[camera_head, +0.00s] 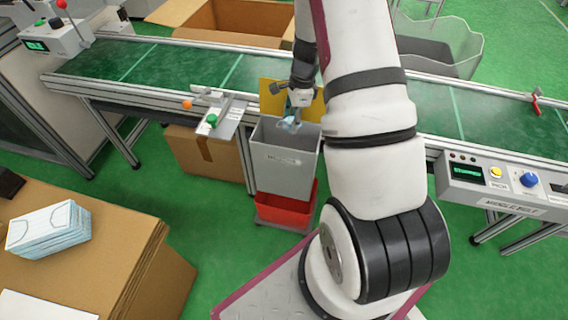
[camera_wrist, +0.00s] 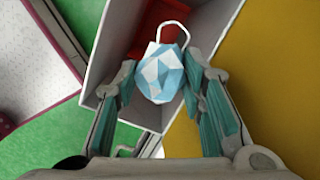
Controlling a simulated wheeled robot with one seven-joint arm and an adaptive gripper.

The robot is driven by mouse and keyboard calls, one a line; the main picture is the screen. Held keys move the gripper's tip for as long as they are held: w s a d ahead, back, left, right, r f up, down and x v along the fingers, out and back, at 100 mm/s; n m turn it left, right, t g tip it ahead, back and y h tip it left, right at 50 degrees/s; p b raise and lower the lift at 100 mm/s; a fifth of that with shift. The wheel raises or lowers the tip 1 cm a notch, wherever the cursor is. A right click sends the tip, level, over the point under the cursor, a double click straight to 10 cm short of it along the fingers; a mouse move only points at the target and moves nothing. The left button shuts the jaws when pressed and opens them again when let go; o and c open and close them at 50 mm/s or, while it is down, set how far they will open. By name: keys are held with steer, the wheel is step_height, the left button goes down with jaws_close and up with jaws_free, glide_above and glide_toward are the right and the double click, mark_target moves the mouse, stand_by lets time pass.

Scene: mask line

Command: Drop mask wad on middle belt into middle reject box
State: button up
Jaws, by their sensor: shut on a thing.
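The crumpled light blue and white mask wad (camera_wrist: 161,74), with a white ear loop sticking out, is between the tips of my gripper (camera_wrist: 160,84) in the wrist view. My gripper (camera_head: 294,116) is shut on it. In the head view a small pale blue part of the wad (camera_head: 290,122) shows just over the mouth of the grey reject box (camera_head: 284,166), which stands in front of the middle belt (camera_head: 240,75). In the wrist view the box's wall (camera_wrist: 112,48) surrounds the space below the wad. The box bottom is mostly hidden.
A red bin (camera_head: 286,207) sits under the grey box. A yellow panel (camera_head: 271,98) stands behind it. A control panel (camera_head: 497,180) is on the right. A mask stack (camera_head: 48,232) lies on cardboard at left.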

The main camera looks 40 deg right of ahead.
steer(key=shift+f+b, duration=0.6)
steer(key=shift+f, duration=0.5)
steer(key=o, duration=0.7)
steer(key=shift+w+d+r, duration=0.1)
steer(key=shift+d+r, duration=0.05)
steer(key=shift+r, duration=0.2)
steer(key=r, duration=0.3)
steer(key=d+r, duration=0.1)
steer(key=r, duration=0.3)
steer(key=s+r, duration=0.1)
steer(key=r, duration=0.3)
steer(key=shift+d+r, duration=0.1)
steer(key=shift+d, duration=0.05)
